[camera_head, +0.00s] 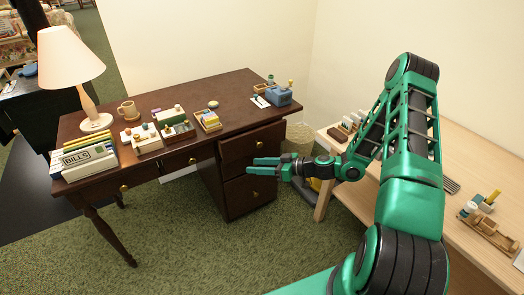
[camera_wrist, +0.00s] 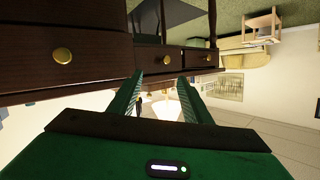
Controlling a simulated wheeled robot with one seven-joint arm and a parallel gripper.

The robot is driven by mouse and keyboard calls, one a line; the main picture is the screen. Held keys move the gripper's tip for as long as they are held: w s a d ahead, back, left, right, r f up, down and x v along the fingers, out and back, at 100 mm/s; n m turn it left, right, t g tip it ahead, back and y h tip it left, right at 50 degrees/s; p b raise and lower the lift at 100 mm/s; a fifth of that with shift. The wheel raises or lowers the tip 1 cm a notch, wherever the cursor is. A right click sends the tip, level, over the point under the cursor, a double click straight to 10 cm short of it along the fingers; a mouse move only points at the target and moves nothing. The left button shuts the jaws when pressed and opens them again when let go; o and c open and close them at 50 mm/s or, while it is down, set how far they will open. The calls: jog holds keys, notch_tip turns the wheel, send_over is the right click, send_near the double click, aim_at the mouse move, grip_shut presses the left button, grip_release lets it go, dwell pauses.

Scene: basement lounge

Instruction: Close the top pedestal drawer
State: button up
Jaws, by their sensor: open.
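The dark brown desk (camera_head: 170,92) has a pedestal with two stacked drawers at its right end. The top pedestal drawer (camera_head: 240,146) seems to stand out a little from the pedestal; how far is hard to tell. My gripper (camera_head: 262,166) is open and empty, in front of the pedestal at about the seam between the drawers. In the wrist view, which is upside down, my two fingers (camera_wrist: 165,92) are spread, and a dark drawer front with a brass knob (camera_wrist: 62,56) is at left. Contact cannot be told.
The lower pedestal drawer (camera_head: 250,190) looks shut. A lamp (camera_head: 70,62), a bills box (camera_head: 88,162), a mug (camera_head: 129,110) and small trays stand on the desk. A light wood table (camera_head: 470,170) is at right, with a bin (camera_head: 298,140) between. Green carpet is free in front.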

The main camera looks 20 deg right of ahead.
jog(key=w+d+f+m+t+h, duration=0.2)
jog(key=w+d+f+m+t, duration=0.15)
jog(key=t, duration=0.25)
jog(key=m+t+h, duration=0.2)
jog(key=m+h, duration=0.3)
jog(key=h, duration=0.1)
send_near(260, 146)
jog(key=w, duration=0.2)
jog(key=w+a, duration=0.1)
jog(key=w, duration=0.5)
jog(key=shift+a+f, duration=0.2)
jog(key=shift+c, duration=0.5)
